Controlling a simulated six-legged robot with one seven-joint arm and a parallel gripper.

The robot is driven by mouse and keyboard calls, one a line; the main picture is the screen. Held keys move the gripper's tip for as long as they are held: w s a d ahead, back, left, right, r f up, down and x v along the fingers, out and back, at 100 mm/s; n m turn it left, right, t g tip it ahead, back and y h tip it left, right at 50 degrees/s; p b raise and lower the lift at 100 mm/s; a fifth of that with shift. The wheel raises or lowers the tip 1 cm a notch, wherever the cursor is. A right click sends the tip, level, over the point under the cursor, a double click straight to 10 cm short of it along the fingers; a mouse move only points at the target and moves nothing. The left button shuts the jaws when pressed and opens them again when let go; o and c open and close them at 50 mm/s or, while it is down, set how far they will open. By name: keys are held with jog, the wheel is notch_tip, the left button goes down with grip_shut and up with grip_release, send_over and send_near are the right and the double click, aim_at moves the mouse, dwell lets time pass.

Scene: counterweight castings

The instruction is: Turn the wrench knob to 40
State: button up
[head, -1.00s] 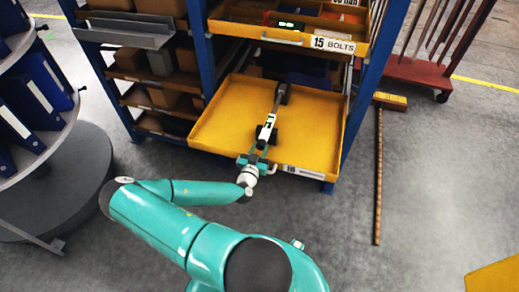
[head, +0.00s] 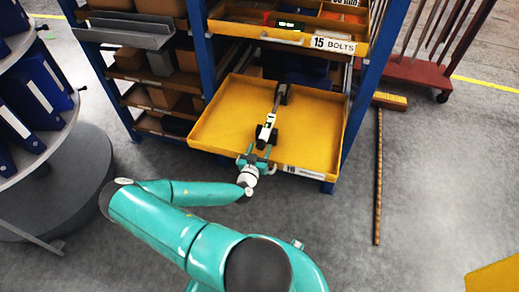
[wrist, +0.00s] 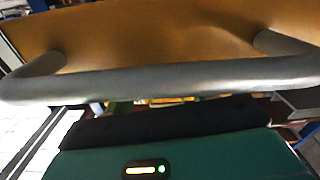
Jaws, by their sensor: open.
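The wrench (head: 275,107) lies in the open yellow drawer (head: 225,127), its long grey shaft pointing away from me. It has a dark head at the far end and a pale body at the near end, between dark blocks. I cannot make out the knob or its setting. My gripper (head: 259,155) is open at the drawer's front edge, by the wrench's near end. It hides part of that edge. The wrist view shows a grey bar handle (wrist: 170,80) on a yellow front, close beside my gripper's dark and teal body. The wrench is not clear there.
An upper yellow drawer labelled bolts (head: 333,44) overhangs the back of the open one. Blue rack posts (head: 374,75) stand on both sides. A broom (head: 379,170) lies on the floor to the right. A round shelf with blue binders (head: 40,90) stands at left.

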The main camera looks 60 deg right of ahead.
jog(key=s+a, duration=0.2)
jog(key=a, duration=1.1)
jog(key=shift+a, duration=0.3)
